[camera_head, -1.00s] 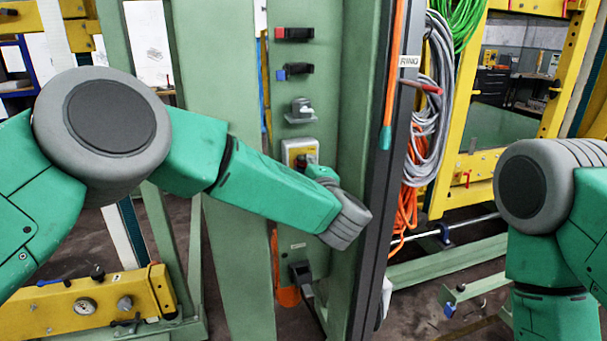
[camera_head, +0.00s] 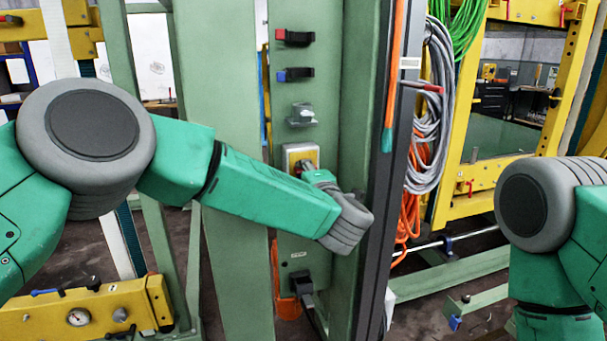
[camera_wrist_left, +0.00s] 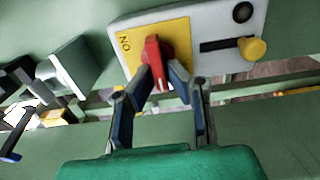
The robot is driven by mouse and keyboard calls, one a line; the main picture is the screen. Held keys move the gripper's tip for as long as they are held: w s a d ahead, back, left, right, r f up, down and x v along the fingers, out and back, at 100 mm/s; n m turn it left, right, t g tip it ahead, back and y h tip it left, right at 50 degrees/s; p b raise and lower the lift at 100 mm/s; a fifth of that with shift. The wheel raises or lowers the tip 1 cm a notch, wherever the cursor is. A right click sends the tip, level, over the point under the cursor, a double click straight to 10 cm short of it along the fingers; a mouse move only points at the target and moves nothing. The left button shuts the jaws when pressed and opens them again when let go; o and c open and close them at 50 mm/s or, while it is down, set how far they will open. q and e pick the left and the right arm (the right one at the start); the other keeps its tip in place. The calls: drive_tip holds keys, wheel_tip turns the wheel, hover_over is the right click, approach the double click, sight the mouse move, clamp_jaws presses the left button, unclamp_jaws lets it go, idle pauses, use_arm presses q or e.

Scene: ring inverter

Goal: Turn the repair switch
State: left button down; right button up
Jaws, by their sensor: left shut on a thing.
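The repair switch is a red handle (camera_wrist_left: 155,62) on a yellow plate (camera_wrist_left: 127,47) marked with ON lettering, set in a grey housing (camera_wrist_left: 208,18). In the left wrist view the handle stands between my left gripper's fingers (camera_wrist_left: 163,80), which are shut on it. In the head view the switch box (camera_head: 291,158) sits on the green column, and my left gripper (camera_head: 316,172) reaches it from the lower right. The gripper partly hides the box there, and the handle's exact angle is hard to read. My right arm shows at the right edge, but its gripper is outside the view.
Above the box are a grey fitting (camera_head: 302,115), a blue-tagged black part (camera_head: 295,74) and a red-tagged one (camera_head: 294,37). A black fitting (camera_head: 303,284) sits below. A dark upright edge (camera_head: 392,180) with hanging cables (camera_head: 432,110) stands close right of my left wrist.

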use_arm(q)
drive_tip(key=shift+s+f, duration=0.1)
drive_tip(key=shift+f, duration=0.25)
drive_tip(key=c, duration=1.7)
unclamp_jaws()
drive_tip(key=shift+c, duration=0.2)
drive_tip(key=shift+o, duration=0.7)
drive_tip(key=shift+r, duration=0.15)
drive_tip(key=v, duration=1.2)
